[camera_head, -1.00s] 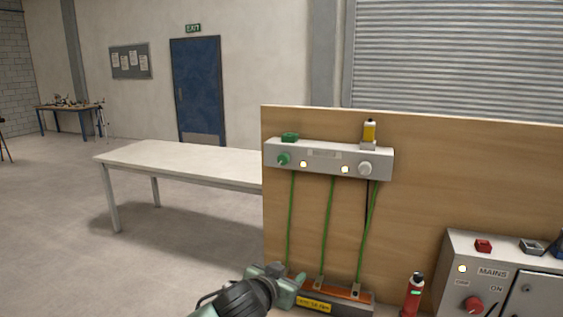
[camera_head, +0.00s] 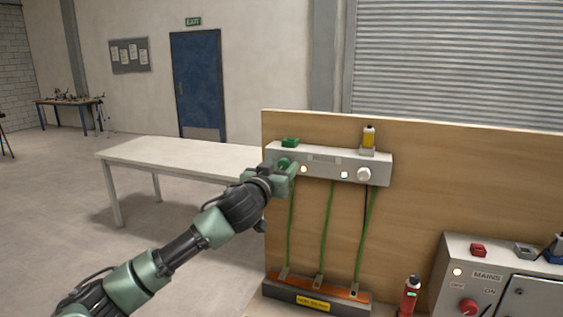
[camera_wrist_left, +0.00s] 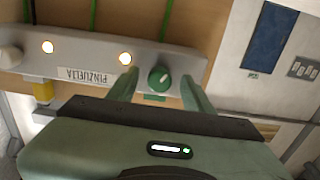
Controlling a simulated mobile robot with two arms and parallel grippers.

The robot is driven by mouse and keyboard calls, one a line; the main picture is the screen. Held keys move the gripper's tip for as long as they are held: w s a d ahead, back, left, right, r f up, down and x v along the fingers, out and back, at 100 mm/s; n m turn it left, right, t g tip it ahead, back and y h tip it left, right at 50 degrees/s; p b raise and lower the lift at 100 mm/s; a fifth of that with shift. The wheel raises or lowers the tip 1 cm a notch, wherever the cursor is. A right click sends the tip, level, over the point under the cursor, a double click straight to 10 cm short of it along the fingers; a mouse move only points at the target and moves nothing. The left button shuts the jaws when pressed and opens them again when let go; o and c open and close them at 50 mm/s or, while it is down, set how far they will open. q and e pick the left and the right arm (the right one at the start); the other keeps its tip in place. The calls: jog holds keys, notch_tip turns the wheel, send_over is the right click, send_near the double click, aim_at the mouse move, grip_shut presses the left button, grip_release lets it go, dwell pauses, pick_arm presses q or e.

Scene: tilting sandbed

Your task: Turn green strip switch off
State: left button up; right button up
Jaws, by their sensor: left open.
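The green knob (camera_wrist_left: 159,80) is a round switch at one end of the grey strip (camera_wrist_left: 90,72). In the wrist view it sits between the fingers of my left gripper (camera_wrist_left: 158,76), which are open with one on each side. A small light mark shows on the knob's face. In the head view, my left gripper (camera_head: 287,166) is at the strip's (camera_head: 325,158) left end and mostly covers the knob. I cannot tell whether the fingers touch it. My right gripper is not in view.
Two lit lamps (camera_head: 304,169) and a white knob (camera_head: 364,174) are on the strip. Green cables hang along the wooden board (camera_head: 450,180) to a lower bar. A MAINS box (camera_head: 455,290) stands at the right. A pale table (camera_head: 190,160) is behind at the left.

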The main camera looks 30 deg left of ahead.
pick_arm(q)
jog(key=shift+w, duration=0.25)
grip_shut()
jog(key=shift+f, duration=0.1)
